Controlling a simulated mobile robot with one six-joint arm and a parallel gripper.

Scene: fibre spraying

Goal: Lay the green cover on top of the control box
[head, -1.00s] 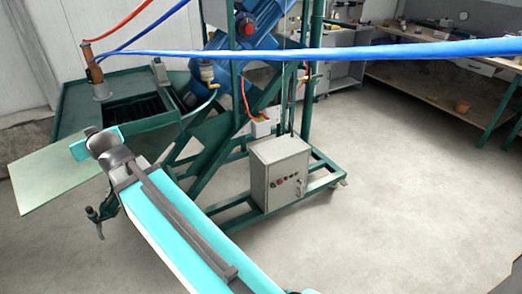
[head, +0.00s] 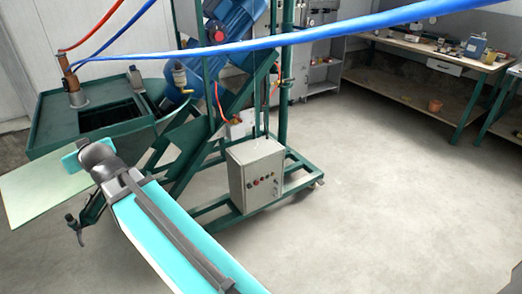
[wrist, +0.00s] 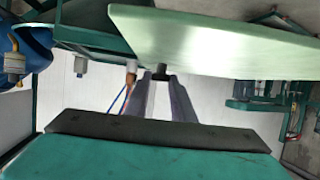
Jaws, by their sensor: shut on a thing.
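The green cover (head: 38,190) is a thin, pale green flat panel at the left in the head view, held up off the floor. It also fills the upper right of the wrist view (wrist: 215,45). My gripper (wrist: 160,75) is shut on the cover at its near edge; in the head view the grip itself is hard to see behind my arm. The control box (head: 257,175) is a grey-white upright box with small buttons on its front. It stands on the green frame's base, to the right of my gripper and apart from the cover. Its top looks bare.
A green frame (head: 285,125) with a blue motor (head: 232,22) rises behind the box. A green tank table (head: 52,120) stands behind the cover. A blue hose (head: 330,38) crosses the upper view. A workbench (head: 440,62) is at the back right. Open floor lies right of the box.

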